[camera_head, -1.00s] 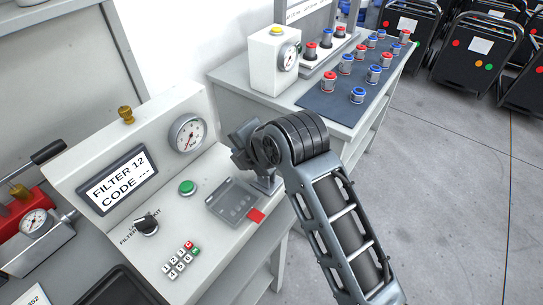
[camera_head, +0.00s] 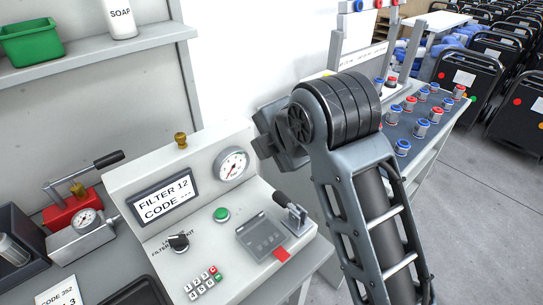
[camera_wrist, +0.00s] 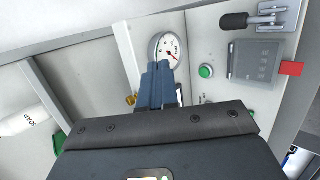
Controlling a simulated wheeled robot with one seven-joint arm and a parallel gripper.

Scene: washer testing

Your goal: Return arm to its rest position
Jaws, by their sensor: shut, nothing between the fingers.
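My arm (camera_head: 370,190) rises from the lower right in the head view, bent at a thick dark joint. Its far end hangs in front of the white wall, above and right of the grey test panel (camera_head: 130,190). The fingertips are hidden there behind my own arm. In the wrist view my gripper (camera_wrist: 157,84) shows two blue-grey fingers pressed together with nothing between them. They point toward the panel's round gauge (camera_wrist: 168,48) and overlap its lower edge in the picture; I cannot tell the distance.
The panel carries a display reading "FILTER 12 CODE ---" (camera_head: 165,196), a green button (camera_head: 221,214) and a dark-handled lever clamp (camera_head: 292,212). A shelf holds a green bin (camera_head: 32,38) and soap bottle (camera_head: 120,18). Red and blue-capped filters (camera_head: 421,128) stand on the right bench.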

